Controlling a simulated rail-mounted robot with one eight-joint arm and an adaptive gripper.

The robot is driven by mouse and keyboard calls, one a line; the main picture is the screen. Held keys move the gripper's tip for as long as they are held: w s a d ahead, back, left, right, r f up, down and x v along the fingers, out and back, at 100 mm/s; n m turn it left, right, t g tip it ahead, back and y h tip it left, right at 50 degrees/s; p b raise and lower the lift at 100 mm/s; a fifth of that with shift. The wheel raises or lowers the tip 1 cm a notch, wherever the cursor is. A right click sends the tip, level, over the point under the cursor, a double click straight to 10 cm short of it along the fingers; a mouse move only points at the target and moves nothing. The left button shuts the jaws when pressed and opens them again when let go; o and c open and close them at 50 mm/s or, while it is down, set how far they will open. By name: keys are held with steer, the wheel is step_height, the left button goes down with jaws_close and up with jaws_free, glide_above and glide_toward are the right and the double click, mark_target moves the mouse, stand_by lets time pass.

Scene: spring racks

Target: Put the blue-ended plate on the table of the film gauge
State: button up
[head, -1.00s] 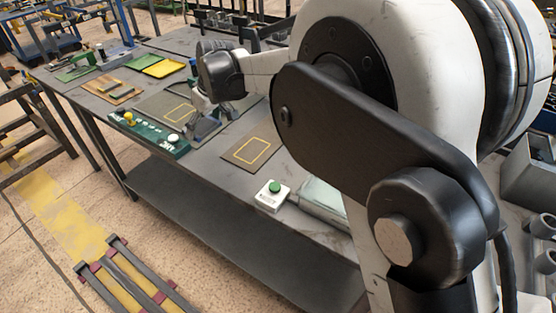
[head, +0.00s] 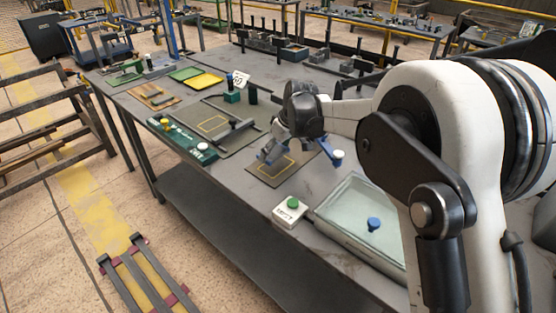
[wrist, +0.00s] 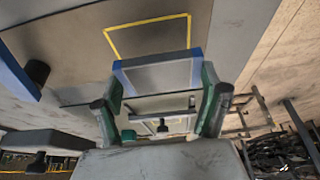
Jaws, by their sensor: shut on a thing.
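In the wrist view my gripper (wrist: 160,85) is shut on a clear or grey plate with a blue border (wrist: 162,60), its two green-padded fingers at the plate's sides. In the head view my gripper (head: 275,146) is above a dark mat with a yellow outline (head: 262,174), and a blue piece of the plate shows by the fingers. I cannot tell whether the plate touches the mat. A blue bar (head: 328,148) with a pale knob stands just right of the gripper. Which part is the film gauge's table is not certain.
A white box with a green button (head: 291,209) and a glass-like tray (head: 333,219) with a blue knob lie to the front right. A green board (head: 184,140) and another yellow-outlined mat (head: 210,113) with a grey bar lie to the left.

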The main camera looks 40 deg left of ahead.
mark_target(278, 166)
steer(key=shift+w+d+f, duration=0.25)
steer(key=shift+w+f, duration=0.05)
steer(key=shift+w, duration=0.2)
steer(key=shift+f, duration=1.95)
steer(key=shift+f, duration=0.15)
steer(key=o, duration=1.9)
steer(key=shift+r, duration=0.2)
steer(key=v, duration=1.1)
steer(key=shift+d+r, duration=0.15)
steer(key=shift+r, duration=0.25)
